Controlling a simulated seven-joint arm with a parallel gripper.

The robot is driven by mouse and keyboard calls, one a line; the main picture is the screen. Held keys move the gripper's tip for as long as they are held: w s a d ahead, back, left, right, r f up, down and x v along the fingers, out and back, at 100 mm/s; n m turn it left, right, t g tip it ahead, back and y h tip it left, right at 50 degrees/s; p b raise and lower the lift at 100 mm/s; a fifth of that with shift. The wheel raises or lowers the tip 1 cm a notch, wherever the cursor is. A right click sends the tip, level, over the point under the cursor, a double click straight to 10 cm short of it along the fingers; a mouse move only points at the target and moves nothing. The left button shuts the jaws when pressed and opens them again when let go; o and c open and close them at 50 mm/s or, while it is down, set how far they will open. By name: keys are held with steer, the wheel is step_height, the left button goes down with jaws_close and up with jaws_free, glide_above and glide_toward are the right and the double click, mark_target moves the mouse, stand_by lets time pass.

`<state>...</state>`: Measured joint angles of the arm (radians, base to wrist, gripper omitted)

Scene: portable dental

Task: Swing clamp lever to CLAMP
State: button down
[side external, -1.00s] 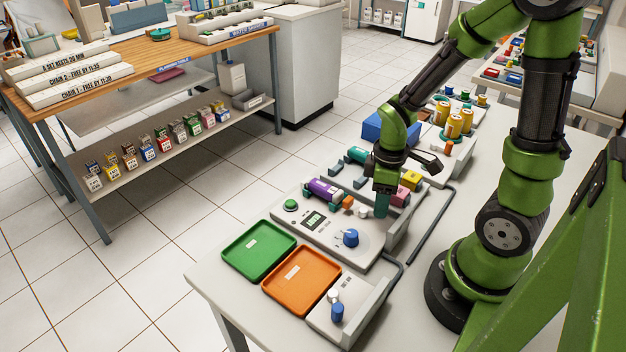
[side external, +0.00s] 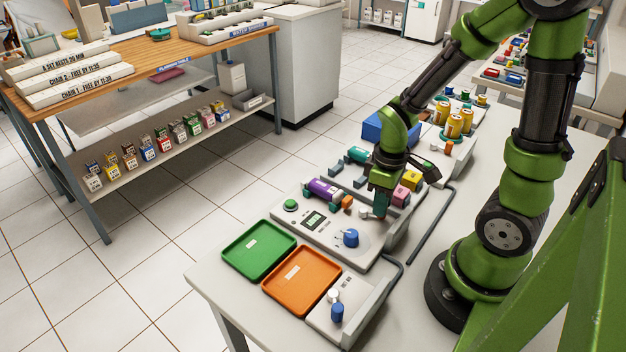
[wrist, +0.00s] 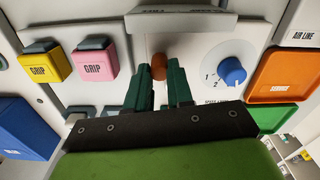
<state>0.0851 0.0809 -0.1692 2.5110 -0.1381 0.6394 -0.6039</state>
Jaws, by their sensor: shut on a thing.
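The clamp lever appears to be the small orange-brown knob (wrist: 158,66) on the white panel in the wrist view. My gripper (wrist: 159,80) has its two dark green fingers on either side of this knob and is shut on it. In the side view my gripper (side external: 381,209) reaches down to the right part of the grey control unit (side external: 330,240), in front of its raised back wall. The fingers and hand hide the lever there. I cannot read a CLAMP mark or tell the lever's exact angle.
A blue dial (side external: 351,238) sits close by on the unit. A purple cylinder (side external: 322,189) and yellow and pink GRIP blocks (wrist: 45,66) stand near the gripper. Green (side external: 258,250) and orange (side external: 302,280) trays lie in front. A dark hose runs behind the unit.

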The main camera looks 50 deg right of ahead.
mark_target(370, 227)
steer(key=m, duration=0.2)
steer(key=a+m, duration=0.1)
steer(key=m, duration=0.2)
steer(key=shift+s+a+m, duration=0.2)
steer(key=shift+a+m, duration=0.1)
steer(key=shift+a, duration=0.1)
steer(key=m, duration=0.1)
steer(key=a+m, duration=0.1)
steer(key=m, duration=0.3)
steer(key=shift+w+a, duration=0.3)
steer(key=shift+a, duration=0.05)
steer(key=shift+m, duration=0.4)
steer(key=c, duration=1)
jaws_free()
steer(key=shift+r, duration=0.15)
step_height(370, 227, up, 17)
steer(key=shift+f, duration=0.2)
